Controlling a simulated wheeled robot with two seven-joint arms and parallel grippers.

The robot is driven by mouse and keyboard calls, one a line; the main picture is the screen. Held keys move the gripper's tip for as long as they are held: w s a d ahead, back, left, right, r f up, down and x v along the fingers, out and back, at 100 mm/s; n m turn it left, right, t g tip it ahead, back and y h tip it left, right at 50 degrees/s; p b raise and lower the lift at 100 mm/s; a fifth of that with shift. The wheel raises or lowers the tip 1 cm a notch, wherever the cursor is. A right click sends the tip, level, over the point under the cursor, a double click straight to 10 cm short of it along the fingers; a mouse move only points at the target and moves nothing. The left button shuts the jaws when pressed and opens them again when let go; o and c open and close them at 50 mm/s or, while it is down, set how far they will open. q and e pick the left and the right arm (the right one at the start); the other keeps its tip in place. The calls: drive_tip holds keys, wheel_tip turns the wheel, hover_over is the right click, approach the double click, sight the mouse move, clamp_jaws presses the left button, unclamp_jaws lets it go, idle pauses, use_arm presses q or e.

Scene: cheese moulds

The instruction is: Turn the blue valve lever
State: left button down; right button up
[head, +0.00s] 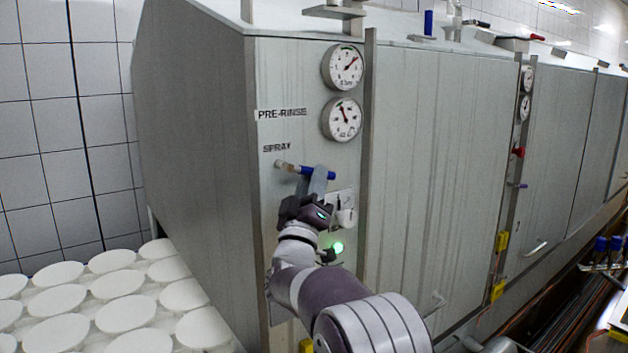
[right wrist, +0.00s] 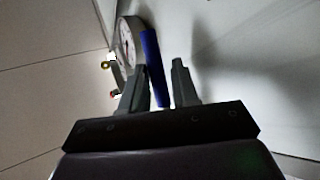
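The blue valve lever (head: 318,173) sticks out to the right from a metal fitting on the grey panel, just under the "SPRAY" label. It lies nearly level, dipping slightly to the right. My right gripper (head: 316,180) is at the lever, coming from below. In the right wrist view the blue lever (right wrist: 154,65) runs between the two fingers of my right gripper (right wrist: 157,82). The fingers are apart, with a visible gap between the lever and the right-hand finger. The lever is close to the left-hand finger; I cannot tell if they touch. My left gripper is not in view.
Two round gauges (head: 343,67) sit above the lever. White round moulds (head: 120,283) fill the lower left. A grey door (head: 440,150) stands to the right.

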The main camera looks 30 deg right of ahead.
drive_tip(key=b+v, duration=0.4)
drive_tip(key=v, duration=0.7)
drive_tip(key=shift+s+f, duration=0.1)
